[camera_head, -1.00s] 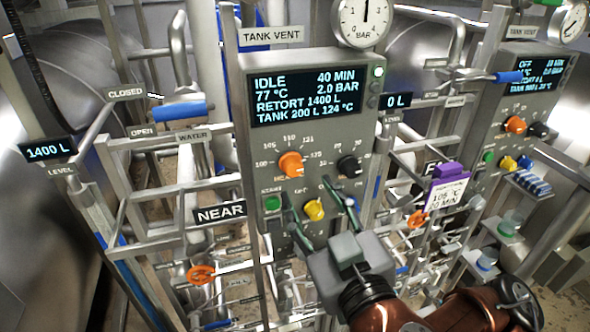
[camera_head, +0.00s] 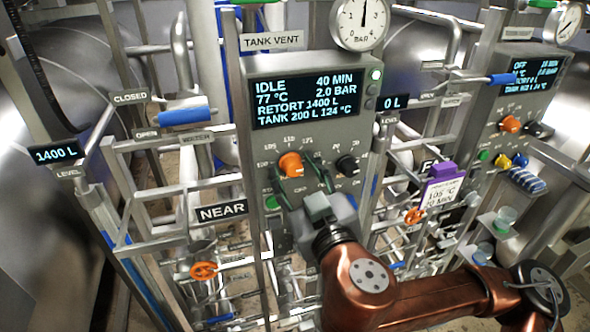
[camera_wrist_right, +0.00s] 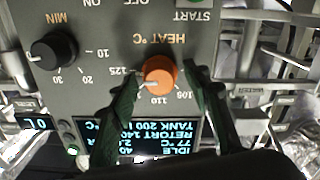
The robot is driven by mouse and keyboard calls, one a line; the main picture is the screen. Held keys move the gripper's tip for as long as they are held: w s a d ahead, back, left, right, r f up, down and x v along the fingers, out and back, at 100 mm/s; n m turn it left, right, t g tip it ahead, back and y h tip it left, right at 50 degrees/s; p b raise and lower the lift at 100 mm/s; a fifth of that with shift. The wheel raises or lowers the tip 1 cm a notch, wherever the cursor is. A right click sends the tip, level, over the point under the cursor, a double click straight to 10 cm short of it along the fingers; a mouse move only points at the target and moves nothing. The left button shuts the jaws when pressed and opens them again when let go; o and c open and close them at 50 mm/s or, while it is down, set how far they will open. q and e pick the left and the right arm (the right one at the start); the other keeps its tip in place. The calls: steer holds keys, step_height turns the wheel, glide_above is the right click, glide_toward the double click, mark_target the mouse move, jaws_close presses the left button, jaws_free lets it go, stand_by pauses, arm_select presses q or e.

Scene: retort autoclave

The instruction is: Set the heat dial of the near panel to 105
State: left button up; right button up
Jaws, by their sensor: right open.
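The near panel (camera_head: 345,128) carries the orange heat dial (camera_head: 291,164), with scale numbers around it. In the right wrist view the heat dial (camera_wrist_right: 160,74) appears upside down; its white mark points left and slightly down, past the 110 label towards 125. My right gripper (camera_head: 297,174) is open in front of the panel, below the dial. In the right wrist view its green fingers (camera_wrist_right: 163,92) stand on either side of the dial, with gaps. I cannot tell how deep they reach. The near display (camera_head: 305,97) reads IDLE, 77 °C. My left gripper is not in view.
The black minute dial (camera_head: 347,165) sits right of the heat dial, and a green start button (camera_head: 272,203) below left. A purple-clipped card (camera_head: 441,190) reads 105 °C. A second panel (camera_head: 495,115) stands at right. Pipes and rails surround the panel.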

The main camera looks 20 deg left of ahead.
steer(key=shift+c, duration=0.4)
steer(key=c, duration=1.1)
